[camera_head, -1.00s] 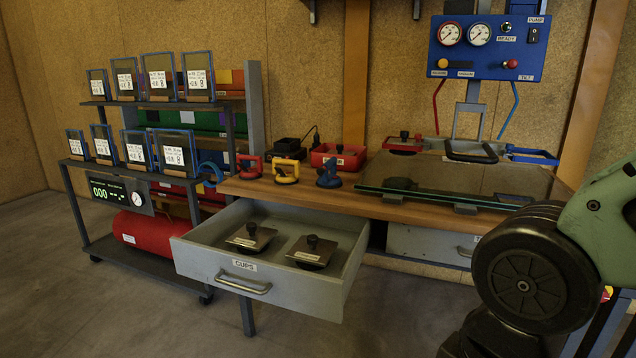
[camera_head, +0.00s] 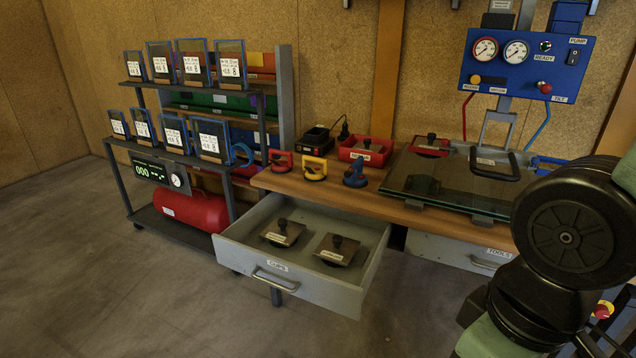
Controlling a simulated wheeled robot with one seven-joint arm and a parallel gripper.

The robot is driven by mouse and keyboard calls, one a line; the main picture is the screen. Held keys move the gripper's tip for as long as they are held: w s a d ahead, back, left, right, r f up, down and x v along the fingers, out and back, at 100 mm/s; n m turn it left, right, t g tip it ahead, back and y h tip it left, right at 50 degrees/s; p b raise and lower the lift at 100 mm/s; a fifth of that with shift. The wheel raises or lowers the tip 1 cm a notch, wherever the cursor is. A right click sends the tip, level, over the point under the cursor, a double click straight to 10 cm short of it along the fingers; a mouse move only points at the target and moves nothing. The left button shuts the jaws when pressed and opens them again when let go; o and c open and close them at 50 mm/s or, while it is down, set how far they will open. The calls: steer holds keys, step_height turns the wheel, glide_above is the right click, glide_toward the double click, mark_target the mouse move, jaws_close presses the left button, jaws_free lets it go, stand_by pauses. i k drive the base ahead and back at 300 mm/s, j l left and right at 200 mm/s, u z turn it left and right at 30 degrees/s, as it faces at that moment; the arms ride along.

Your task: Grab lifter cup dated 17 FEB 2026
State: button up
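The open drawer labelled CUPS (camera_head: 318,290) juts out from the workbench. Inside it lie two square plates with dark knobs, a left lifter cup (camera_head: 282,233) and a right lifter cup (camera_head: 336,250), side by side and apart. Each has a small white label, too small to read here, so I cannot tell which is dated 17 FEB 2026. My arm shows at the right edge; my gripper is not in view.
Red, yellow and blue hand lifters (camera_head: 314,168) stand on the bench beside a large glass pane (camera_head: 440,187). A shelf rack (camera_head: 180,147) with framed panes stands left. The shut TOOLS drawer (camera_head: 458,254) is right. Floor in front of the rack is clear.

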mark_target(335, 250)
steer(key=i+u, duration=0.4)
steer(key=i, duration=0.3)
steer(key=i+l+u, duration=0.15)
steer(key=i+u, duration=0.25)
steer(key=i, duration=0.3)
